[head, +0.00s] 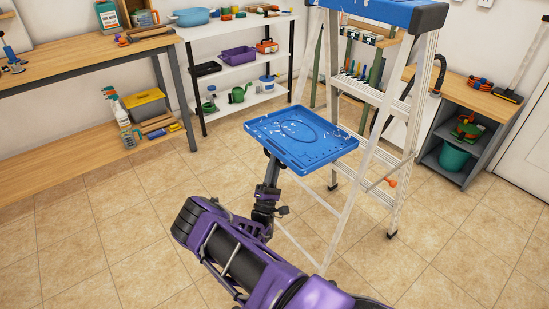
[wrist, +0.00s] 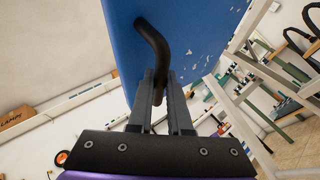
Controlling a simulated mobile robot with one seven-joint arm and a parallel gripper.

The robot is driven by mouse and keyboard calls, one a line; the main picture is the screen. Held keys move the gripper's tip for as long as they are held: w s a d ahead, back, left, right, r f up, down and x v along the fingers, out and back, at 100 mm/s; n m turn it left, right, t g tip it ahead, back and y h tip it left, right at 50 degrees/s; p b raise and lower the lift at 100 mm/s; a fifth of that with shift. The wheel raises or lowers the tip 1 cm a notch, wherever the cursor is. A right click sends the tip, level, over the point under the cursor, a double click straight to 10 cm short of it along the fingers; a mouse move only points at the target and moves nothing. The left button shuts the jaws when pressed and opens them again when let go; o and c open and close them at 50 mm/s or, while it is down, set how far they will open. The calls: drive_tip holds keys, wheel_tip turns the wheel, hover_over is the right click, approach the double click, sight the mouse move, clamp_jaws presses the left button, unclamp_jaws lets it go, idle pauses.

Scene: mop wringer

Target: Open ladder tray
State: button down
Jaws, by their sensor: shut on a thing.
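The ladder tray (head: 300,140) is a scuffed blue platform on the side of the stepladder (head: 409,150), a silver frame with a blue top cap. In the head view its top face shows, lying roughly level with a slight tilt. My gripper (head: 270,168) is at the tray's near left edge, under the rim. In the wrist view the tray (wrist: 180,30) fills the upper middle. A curved black handle (wrist: 153,45) on it runs down between the fingers of my gripper (wrist: 162,82), which is shut on it. The handle is hidden in the head view.
A wooden workbench (head: 75,62) with a lower shelf stands at the left. A white shelf rack (head: 240,72) with bins and cans is behind the tray. A dark cabinet (head: 480,95) stands at the right. The tiled floor around the ladder is clear.

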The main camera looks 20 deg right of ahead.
drive_tip(key=shift+d, duration=0.2)
drive_tip(key=c, duration=0.8)
unclamp_jaws()
drive_tip(key=shift+c, duration=0.2)
drive_tip(key=shift+a+f, duration=0.1)
drive_tip(key=v, duration=1.7)
drive_tip(key=shift+f, duration=0.15)
